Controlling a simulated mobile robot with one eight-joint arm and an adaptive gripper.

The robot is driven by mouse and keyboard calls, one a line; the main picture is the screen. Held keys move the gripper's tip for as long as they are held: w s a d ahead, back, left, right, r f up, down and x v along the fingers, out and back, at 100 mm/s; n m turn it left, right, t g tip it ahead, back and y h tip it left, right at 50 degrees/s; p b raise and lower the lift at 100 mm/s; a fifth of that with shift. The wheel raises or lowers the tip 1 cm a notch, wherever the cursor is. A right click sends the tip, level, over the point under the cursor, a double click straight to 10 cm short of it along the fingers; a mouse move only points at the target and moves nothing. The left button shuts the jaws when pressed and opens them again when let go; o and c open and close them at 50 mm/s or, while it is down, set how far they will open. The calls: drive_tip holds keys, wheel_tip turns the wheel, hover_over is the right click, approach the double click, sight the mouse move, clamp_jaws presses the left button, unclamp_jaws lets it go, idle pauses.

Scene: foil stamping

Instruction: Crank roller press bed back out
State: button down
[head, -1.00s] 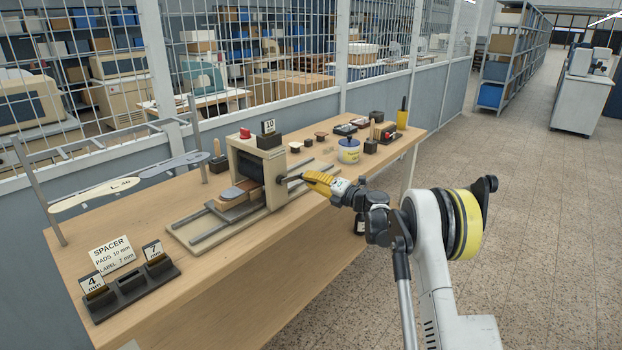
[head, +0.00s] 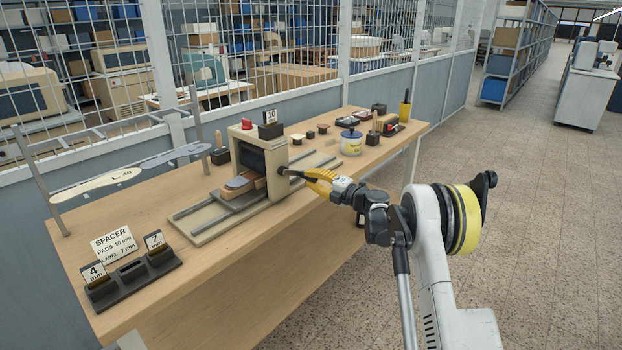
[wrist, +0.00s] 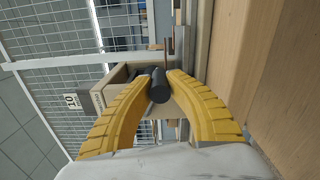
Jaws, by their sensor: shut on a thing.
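The roller press (head: 262,160) is a beige upright housing on a base with rails, standing on the wooden table. Its bed (head: 236,196) sticks out on the left side of the housing and carries a wooden block with a grey pad. The crank is on the right side of the housing. My yellow gripper (head: 308,177) is shut on the dark crank handle (wrist: 159,88), which shows between its two fingers in the wrist view. The fingers hide part of the crank. The press housing (wrist: 122,77) also shows behind the handle in the wrist view.
A black rack with number cards (head: 133,277) and a spacer sign (head: 114,243) stand at the near left. A yellow-and-white jar (head: 351,142) and small dark blocks stand behind. The table's front is clear.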

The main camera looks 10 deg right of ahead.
drive_tip(key=shift+a, duration=0.25)
drive_tip(key=c, duration=1.2)
unclamp_jaws()
drive_tip(key=shift+a, duration=0.15)
drive_tip(key=shift+c, duration=0.2)
drive_tip(key=shift+d, duration=0.25)
drive_tip(key=shift+s+d, duration=0.15)
drive_tip(key=shift+s, duration=0.05)
drive_tip(key=v, duration=1.1)
drive_tip(key=shift+s, duration=0.15)
